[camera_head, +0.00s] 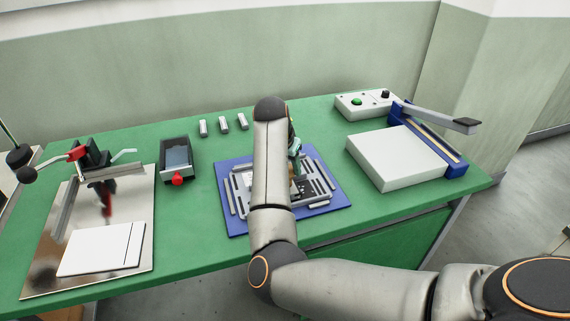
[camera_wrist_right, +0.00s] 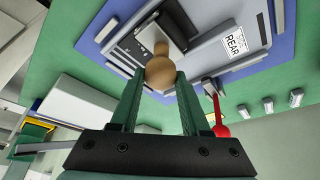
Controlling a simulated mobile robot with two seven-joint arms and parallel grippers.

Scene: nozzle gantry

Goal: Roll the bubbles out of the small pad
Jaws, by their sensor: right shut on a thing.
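My right gripper (camera_wrist_right: 160,80) has its two green fingers around the round end of a tan wooden handle (camera_wrist_right: 160,68). The handle points down toward a grey slotted plate (camera_wrist_right: 203,50) marked REAR. A dark square patch (camera_wrist_right: 130,42) lies beside the handle on the plate; I cannot tell if it is the small pad. In the head view my right arm covers the middle of the plate (camera_head: 314,170), which sits on a blue base (camera_head: 238,226). My left gripper is not in view.
A white block (camera_head: 395,157) and a blue lever tool (camera_head: 455,166) stand right. A black tray with a red knob (camera_head: 178,178) and several small metal cylinders (camera_head: 223,124) stand behind left. A shiny sheet (camera_head: 45,272) with white pads (camera_head: 95,250) lies far left.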

